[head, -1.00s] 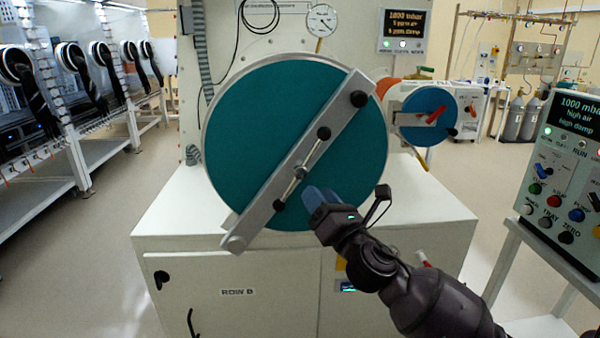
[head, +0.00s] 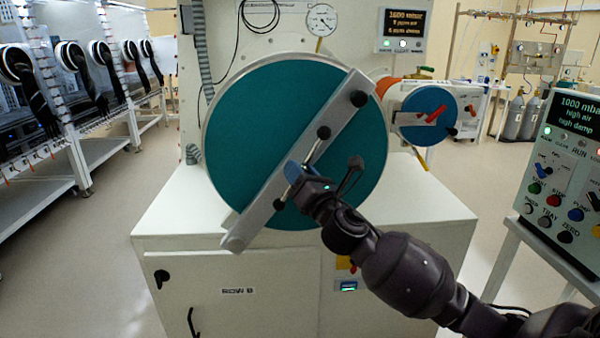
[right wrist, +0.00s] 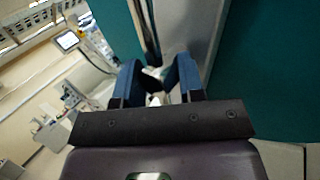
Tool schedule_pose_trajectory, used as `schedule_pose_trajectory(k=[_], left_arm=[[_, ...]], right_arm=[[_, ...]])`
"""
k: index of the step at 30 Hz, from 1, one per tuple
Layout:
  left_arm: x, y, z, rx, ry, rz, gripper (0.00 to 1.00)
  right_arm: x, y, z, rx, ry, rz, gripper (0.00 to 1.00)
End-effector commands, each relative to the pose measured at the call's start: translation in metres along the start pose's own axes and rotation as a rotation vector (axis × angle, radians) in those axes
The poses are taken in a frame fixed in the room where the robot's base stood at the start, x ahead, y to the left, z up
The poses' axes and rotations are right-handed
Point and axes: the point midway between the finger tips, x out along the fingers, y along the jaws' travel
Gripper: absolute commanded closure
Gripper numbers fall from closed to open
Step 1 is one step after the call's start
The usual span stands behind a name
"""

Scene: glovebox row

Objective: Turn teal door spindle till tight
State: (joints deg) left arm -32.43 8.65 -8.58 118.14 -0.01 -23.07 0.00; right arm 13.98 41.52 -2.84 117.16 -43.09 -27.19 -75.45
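The large round teal door (head: 245,125) faces me, with a grey diagonal clamp bar (head: 258,216) across it. At the bar's middle is the spindle's thin T-handle (head: 312,153), tilted like the bar, with a black knob at each end. My right gripper (head: 291,170) is in front of the handle's middle and hides the hub. In the right wrist view its two blue fingers (right wrist: 158,75) stand apart, pointing at the bar, with a pale piece visible in the gap; contact cannot be told. My left gripper is not in view.
A smaller blue door (head: 425,105) with a red handle is to the right. A control panel (head: 565,165) stands at the right edge. A white cabinet (head: 235,265) is below the teal door. Glove ports line the left wall.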

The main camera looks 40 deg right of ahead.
Motion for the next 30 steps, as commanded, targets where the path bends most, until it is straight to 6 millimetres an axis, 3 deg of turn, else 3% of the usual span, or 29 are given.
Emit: schedule_pose_trajectory(k=[1,7,20,30], left_arm=[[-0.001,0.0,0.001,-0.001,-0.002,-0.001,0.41],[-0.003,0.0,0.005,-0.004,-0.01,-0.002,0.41],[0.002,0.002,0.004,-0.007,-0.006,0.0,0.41],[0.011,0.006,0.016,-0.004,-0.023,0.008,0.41]], right_arm=[[0.0,0.0,0.0,0.0,0.0,0.0,0.72],[0.0,0.0,0.0,0.0,0.0,0.0,1.0],[-0.001,-0.001,-0.001,0.022,-0.013,-0.003,1.0],[-0.001,-0.005,-0.004,0.178,-0.113,-0.019,1.0]])
